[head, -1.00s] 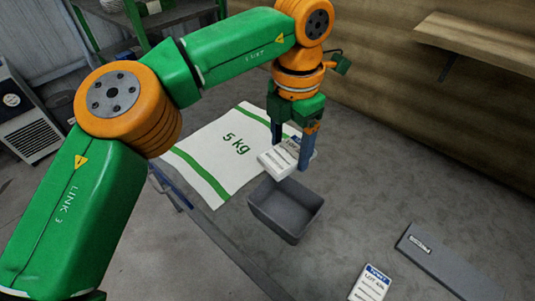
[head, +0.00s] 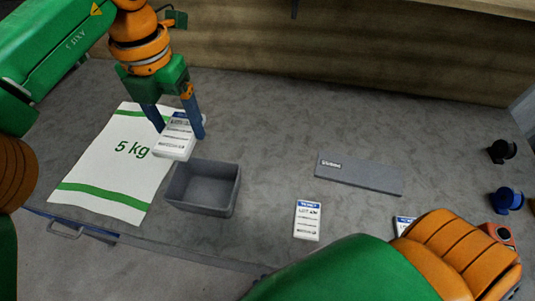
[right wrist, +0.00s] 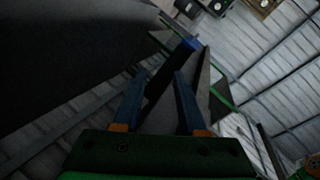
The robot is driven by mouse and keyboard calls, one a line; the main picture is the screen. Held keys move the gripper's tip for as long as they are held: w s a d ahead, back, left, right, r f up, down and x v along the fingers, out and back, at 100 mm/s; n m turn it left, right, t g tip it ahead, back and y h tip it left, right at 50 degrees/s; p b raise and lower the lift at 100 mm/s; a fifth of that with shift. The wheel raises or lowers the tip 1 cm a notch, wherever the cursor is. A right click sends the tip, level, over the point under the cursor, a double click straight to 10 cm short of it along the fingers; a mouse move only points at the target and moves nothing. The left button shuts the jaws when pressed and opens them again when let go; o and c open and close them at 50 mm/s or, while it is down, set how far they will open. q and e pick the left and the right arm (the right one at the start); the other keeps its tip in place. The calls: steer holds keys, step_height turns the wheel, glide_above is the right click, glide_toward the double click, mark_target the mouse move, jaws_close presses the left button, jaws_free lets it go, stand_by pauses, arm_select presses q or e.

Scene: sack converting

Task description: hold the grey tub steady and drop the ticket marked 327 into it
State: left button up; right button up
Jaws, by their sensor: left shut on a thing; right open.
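The grey tub (head: 203,209) stands open and upright on the grey table, and it looks empty. My left gripper (head: 180,133) is just behind and left of it, shut on a white ticket block (head: 172,152) with a blue heading. One ticket (head: 307,221) lies flat right of the tub. Another ticket (head: 403,225) is partly hidden by my right arm. The number 327 is not readable on any of them. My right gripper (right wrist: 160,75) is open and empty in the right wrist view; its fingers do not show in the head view.
A white 5 kg sack (head: 112,165) lies left of the tub. A flat grey bar (head: 358,176) lies to the right. Black (head: 502,151) and blue (head: 508,199) round items and a red device (head: 498,234) are at the far right. The table's back middle is clear.

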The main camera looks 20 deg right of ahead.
step_height(320, 180, up, 15)
steer(key=d+m+t+y, duration=0.2)
steer(key=m+t+y, duration=0.2)
steer(key=t, duration=0.1)
steer(key=w+a+r+n+g+y, duration=0.25)
steer(key=r+n+g, duration=0.25)
steer(key=n, duration=0.4)
steer(key=w+a+r+n+g+y, duration=0.1)
steer(key=w+r+n+g+y, duration=0.3)
steer(key=n, duration=0.6)
steer(key=m+t+h, duration=0.2)
steer(key=h, duration=0.7)
glide_toward(223, 162)
steer(key=x, duration=1)
steer(key=shift+w+f, duration=0.1)
steer(key=shift+f, duration=0.15)
jaws_close()
